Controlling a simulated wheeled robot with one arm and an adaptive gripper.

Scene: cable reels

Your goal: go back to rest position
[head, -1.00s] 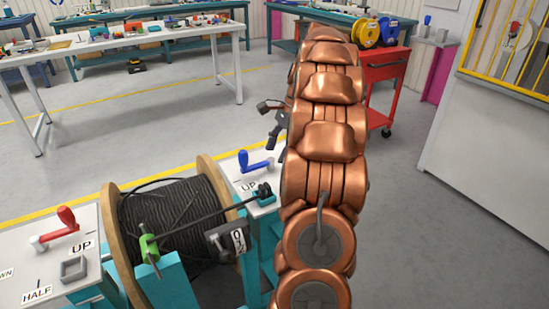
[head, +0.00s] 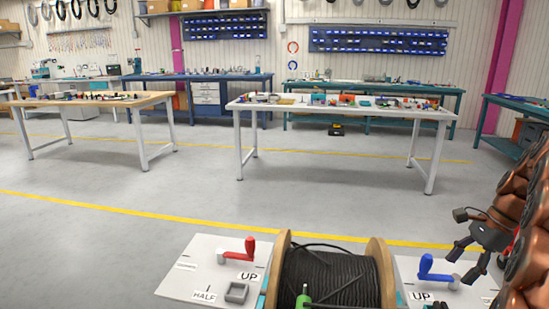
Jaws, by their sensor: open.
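My gripper (head: 467,252) is at the lower right of the head view, dark grey, with its two fingers spread and nothing seen between them. It hangs in front of the copper-coloured links of my arm, near the blue crank handle (head: 428,267) on the right panel. I cannot tell whether a fingertip touches the handle. The cable reel (head: 335,278), wound with black cable between wooden flanges, sits at the bottom centre, left of my gripper. Its lower part is cut off by the picture edge.
A red crank handle (head: 248,248) stands on the left white panel (head: 196,273), by "UP" and "HALF" labels. A white-legged table (head: 240,110) and a wooden-topped table (head: 40,102) stand farther back. Open grey floor with yellow lines lies between.

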